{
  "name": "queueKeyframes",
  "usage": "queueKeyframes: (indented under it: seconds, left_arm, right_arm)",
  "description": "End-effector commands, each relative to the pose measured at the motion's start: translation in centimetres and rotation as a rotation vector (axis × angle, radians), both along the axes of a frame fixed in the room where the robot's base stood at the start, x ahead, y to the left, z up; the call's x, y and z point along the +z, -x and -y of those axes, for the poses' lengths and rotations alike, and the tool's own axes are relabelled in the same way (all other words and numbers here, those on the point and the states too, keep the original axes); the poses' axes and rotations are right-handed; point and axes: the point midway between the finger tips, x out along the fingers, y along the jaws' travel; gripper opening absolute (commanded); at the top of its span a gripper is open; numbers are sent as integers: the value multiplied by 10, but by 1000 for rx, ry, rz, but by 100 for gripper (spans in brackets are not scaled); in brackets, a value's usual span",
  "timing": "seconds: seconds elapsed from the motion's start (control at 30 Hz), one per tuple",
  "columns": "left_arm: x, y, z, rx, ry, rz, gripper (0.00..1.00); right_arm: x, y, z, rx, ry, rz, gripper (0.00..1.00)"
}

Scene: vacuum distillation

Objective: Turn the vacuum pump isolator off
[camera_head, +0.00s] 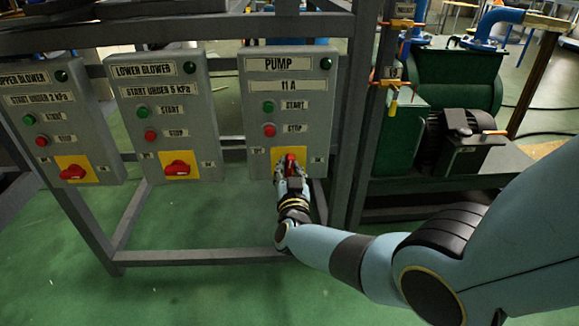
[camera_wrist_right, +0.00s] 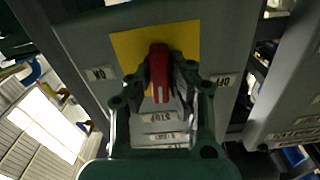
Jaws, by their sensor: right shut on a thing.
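The grey pump box (camera_head: 259,90), labelled PUMP and 11 A, hangs on the frame in the head view. Its red isolator handle (camera_head: 290,160) sits on a yellow plate (camera_head: 276,157) at the bottom of the box. My right gripper (camera_head: 288,172) reaches up to it from below and is shut on the handle. In the right wrist view, the red handle (camera_wrist_right: 159,72) stands between the fingers of my right gripper (camera_wrist_right: 160,88), with the yellow plate behind and the ON and OFF labels on either side. The handle is partly hidden by the fingers. My left gripper is not in view.
The lower blower box (camera_head: 163,118) and upper blower box (camera_head: 50,125) hang to the left, each with its own red isolator handle. A grey metal frame (camera_head: 357,120) stands beside the pump box. Green machinery (camera_head: 450,80) stands to the right. The green floor (camera_head: 180,285) below is clear.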

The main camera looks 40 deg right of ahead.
Motion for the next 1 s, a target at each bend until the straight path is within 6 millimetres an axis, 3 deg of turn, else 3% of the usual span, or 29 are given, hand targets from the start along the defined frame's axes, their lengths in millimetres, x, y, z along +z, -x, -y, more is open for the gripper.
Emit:
queueKeyframes:
  seconds: [0.83,0.87,1.0]
  left_arm:
    - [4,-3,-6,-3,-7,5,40]
    - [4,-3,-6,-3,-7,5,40]
    - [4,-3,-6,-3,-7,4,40]
  right_arm:
    - [-2,1,0,1,112,-72,0]
    - [-2,1,0,1,112,-72,22]
    - [-1,1,0,0,111,-72,40]
